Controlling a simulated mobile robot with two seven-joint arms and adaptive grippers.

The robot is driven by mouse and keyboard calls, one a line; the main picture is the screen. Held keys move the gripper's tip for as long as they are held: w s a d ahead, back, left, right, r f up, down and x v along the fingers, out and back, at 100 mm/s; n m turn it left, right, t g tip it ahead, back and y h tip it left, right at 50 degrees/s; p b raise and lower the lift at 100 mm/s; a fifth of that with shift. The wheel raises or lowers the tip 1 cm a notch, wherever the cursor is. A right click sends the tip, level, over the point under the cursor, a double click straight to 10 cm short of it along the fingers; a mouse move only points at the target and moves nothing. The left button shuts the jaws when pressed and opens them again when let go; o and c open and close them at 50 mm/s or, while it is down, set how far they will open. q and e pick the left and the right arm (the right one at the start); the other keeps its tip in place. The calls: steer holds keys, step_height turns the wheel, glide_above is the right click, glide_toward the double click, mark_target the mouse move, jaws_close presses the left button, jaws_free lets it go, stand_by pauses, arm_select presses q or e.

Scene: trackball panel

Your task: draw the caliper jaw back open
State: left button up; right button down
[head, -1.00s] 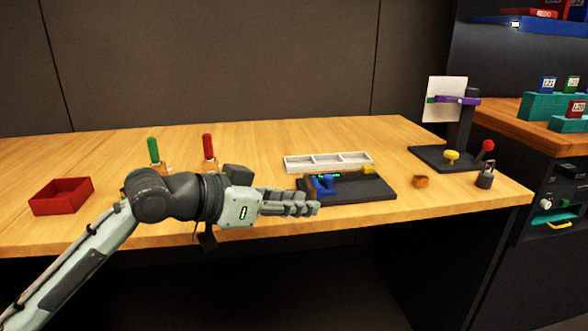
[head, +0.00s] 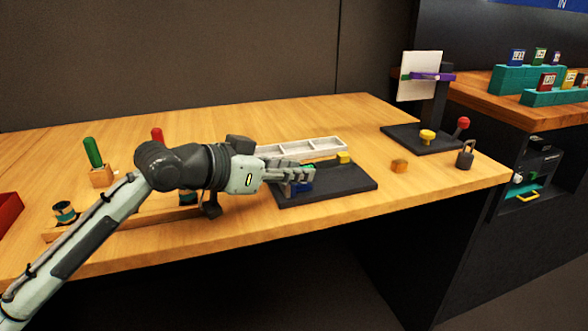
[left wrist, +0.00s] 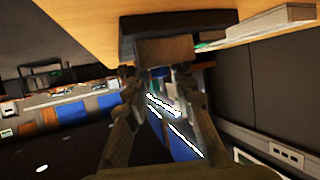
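The caliper stands on a black base plate (head: 345,182) on the bench. Its blue part (head: 300,188) shows just below my left fingers, which hide most of it. A small yellow block (head: 344,157) is at the plate's far edge. My left gripper (head: 312,173) reaches in from the left over the left part of the plate. In the left wrist view its two fingers (left wrist: 162,95) are apart, with a gap between them. I cannot tell whether they touch the caliper. My right gripper is in neither view.
A pale compartment tray (head: 318,148) lies behind the plate. An orange block (head: 399,166) and a grey padlock-like item (head: 466,156) are to the right. A black stand (head: 425,139) carries a white panel. A green-handled tool (head: 93,152) stands at left.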

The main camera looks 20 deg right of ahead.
mark_target(318, 186)
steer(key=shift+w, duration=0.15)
arm_select(q)
jaws_close()
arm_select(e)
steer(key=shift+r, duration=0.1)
